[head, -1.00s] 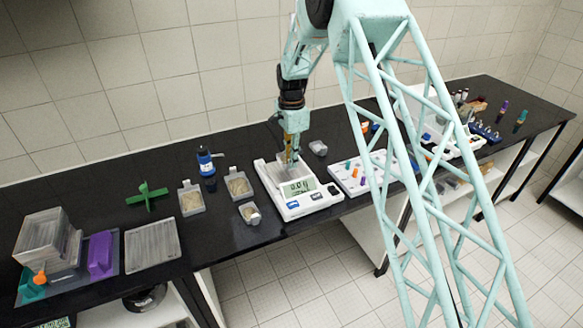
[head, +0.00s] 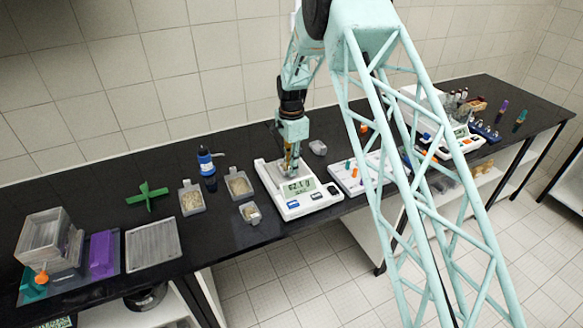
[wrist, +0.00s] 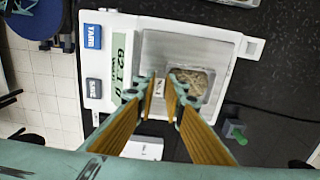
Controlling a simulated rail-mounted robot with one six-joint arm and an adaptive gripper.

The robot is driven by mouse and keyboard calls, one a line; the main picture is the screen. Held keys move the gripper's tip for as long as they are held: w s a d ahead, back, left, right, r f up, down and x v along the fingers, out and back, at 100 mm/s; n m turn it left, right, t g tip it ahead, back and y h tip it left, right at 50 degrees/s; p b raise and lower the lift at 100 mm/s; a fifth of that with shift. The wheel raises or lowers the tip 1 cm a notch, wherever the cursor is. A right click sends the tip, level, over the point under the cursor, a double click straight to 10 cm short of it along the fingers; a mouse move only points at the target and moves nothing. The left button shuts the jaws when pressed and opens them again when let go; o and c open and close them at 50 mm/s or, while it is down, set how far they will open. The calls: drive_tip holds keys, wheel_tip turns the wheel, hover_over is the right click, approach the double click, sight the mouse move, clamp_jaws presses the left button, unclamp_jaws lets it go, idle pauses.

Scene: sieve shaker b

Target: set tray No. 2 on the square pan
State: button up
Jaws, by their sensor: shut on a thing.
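The balance (head: 303,209) stands mid-bench with a square metal pan (head: 265,172). In the wrist view the bare pan (wrist: 205,47) shows around a small grey tray (wrist: 200,97) with tan grainy contents. The tray sits on the pan, towards one side. My gripper (head: 291,172) is low over the pan; in the wrist view its fingertips (wrist: 160,87) are shut on a pale tab at the tray's edge. I cannot read the tab's number clearly. The lit display (wrist: 121,62) shows about 62.1.
A small grey container (head: 318,147) is behind right; a white rack (head: 362,174) stands close right.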

drive_tip(key=shift+f, duration=0.15)
drive_tip(key=o, duration=0.7)
drive_tip(key=shift+c, duration=0.2)
drive_tip(key=shift+r, duration=0.2)
wheel_tip(320, 180, up, 12)
drive_tip(key=b, duration=0.1)
idle(1.0)
